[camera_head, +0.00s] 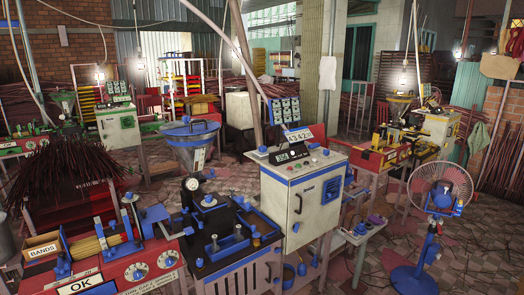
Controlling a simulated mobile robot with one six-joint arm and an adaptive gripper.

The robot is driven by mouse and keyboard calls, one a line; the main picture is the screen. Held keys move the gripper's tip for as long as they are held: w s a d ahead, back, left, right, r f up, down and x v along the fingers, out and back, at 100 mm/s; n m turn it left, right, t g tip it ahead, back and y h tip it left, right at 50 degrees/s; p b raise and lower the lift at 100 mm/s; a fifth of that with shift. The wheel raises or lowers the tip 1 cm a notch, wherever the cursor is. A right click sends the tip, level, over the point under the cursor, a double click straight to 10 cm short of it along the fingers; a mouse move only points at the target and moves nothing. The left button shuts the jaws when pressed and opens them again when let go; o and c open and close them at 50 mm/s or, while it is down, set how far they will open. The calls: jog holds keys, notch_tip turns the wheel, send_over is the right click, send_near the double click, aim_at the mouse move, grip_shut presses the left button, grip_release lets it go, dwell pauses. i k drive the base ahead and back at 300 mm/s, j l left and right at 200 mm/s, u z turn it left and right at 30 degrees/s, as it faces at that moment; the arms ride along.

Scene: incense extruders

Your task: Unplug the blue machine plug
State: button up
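The blue machine stands in the front middle, with a blue-rimmed hopper (190,133) above a dark bench with blue trim (225,245). My gripper is not in this view.
A red machine with dials (140,270) is front left, below a heap of dark sticks (65,175). A low side table (358,232) stands right of the cabinet. Tiled floor (480,250) shows open at the right.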

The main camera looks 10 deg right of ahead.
aim_at(263, 148)
jog(key=i+l+u, duration=0.3)
jog(key=i+l, duration=0.45)
jog(key=i, duration=0.35)
jog(key=i+l+u, duration=0.35)
jog(key=i+l, duration=0.65)
